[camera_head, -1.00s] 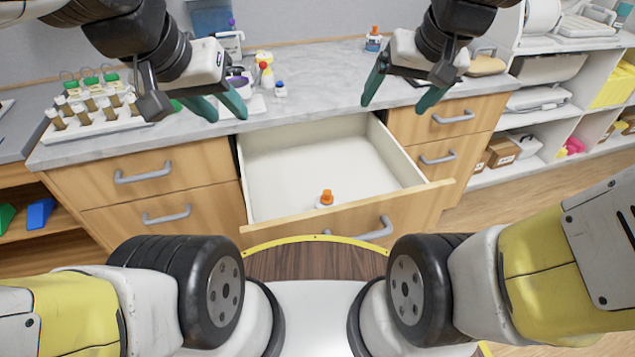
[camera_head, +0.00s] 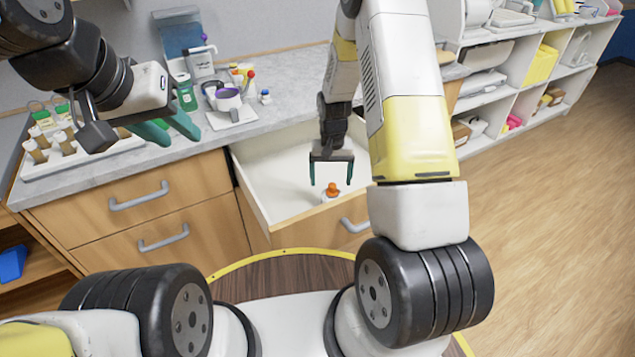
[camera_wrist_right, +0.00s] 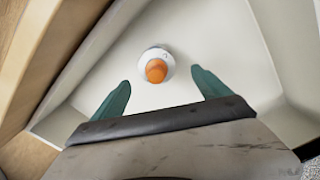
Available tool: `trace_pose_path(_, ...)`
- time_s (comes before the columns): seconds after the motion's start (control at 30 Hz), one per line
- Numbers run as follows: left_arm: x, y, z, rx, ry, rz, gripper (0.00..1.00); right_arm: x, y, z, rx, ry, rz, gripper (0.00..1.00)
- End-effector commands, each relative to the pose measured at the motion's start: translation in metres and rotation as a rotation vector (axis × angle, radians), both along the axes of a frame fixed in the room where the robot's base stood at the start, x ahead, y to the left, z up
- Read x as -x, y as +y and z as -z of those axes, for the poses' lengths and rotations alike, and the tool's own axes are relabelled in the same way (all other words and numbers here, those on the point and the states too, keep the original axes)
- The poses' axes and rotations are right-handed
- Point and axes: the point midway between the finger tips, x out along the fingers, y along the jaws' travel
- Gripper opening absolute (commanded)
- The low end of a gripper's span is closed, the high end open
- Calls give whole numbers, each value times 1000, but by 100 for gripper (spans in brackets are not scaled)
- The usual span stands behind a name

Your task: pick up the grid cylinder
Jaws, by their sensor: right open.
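A small white bottle with an orange cap (camera_head: 332,189) stands in the open drawer (camera_head: 268,190). In the right wrist view, the bottle (camera_wrist_right: 157,66) is seen from above, just beyond and between the fingertips. I see no label that marks it as the grid cylinder. My right gripper (camera_head: 331,182) is open over the drawer, its teal fingers pointing down; they (camera_wrist_right: 160,78) hold nothing. My left gripper (camera_head: 181,139) is open and empty, at the counter's front edge.
The drawer walls surround the right gripper. Open shelves (camera_head: 520,75) stand at the right.

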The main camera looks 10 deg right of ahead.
Motion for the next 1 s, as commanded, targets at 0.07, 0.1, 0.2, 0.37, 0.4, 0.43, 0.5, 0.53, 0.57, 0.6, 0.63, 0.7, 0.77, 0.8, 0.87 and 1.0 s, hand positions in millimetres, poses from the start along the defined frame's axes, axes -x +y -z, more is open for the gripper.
trace_pose_path(0.07, 0, 0, 0, 0, 0, 0, 36, 0, -1, 9, 2, 5, 1, 87)
trace_pose_path(0.1, 0, 0, 0, 0, 0, 0, 36, 1, -1, 13, 3, 7, 1, 87)
trace_pose_path(0.2, 0, 0, 0, 0, 0, 0, 36, 1, -1, 24, 2, 6, 2, 87)
trace_pose_path(0.37, 0, 0, 0, 0, 0, 0, 36, 2, -3, 43, 2, 6, 2, 87)
trace_pose_path(0.4, 0, 0, 0, 0, 0, 0, 36, 3, -4, 49, 2, 7, 2, 87)
trace_pose_path(0.43, 0, 0, 0, 0, 0, 0, 36, 3, -5, 54, 2, 7, 2, 87)
trace_pose_path(0.5, 0, 0, 0, 0, 0, 0, 36, 4, -7, 64, 1, 7, 2, 87)
trace_pose_path(0.53, 0, 0, 0, 0, 0, 0, 36, 4, -7, 69, 1, 7, 1, 87)
trace_pose_path(0.57, 0, 0, 0, 0, 0, 0, 36, 4, -6, 73, 2, 7, 1, 87)
trace_pose_path(0.6, 0, 0, 0, 0, 0, 0, 36, 3, -6, 76, 1, 6, 1, 87)
trace_pose_path(0.63, 0, 0, 0, 0, 0, 0, 36, 3, -6, 79, 1, 5, 1, 87)
trace_pose_path(0.7, 0, 0, 0, 0, 0, 0, 36, 3, -6, 82, 1, 5, 1, 87)
trace_pose_path(0.77, 0, 0, 0, 0, 0, 0, 36, 3, -6, 83, 1, 4, 1, 87)
trace_pose_path(0.8, 0, 0, 0, 0, 0, 0, 36, 3, -6, 82, 1, 4, 1, 87)
trace_pose_path(0.87, 0, 0, 0, 0, 0, 0, 36, 3, -6, 82, 1, 4, 0, 87)
trace_pose_path(1.0, 0, 0, 0, 0, 0, 0, 36, 3, -6, 82, 1, 4, 0, 71)
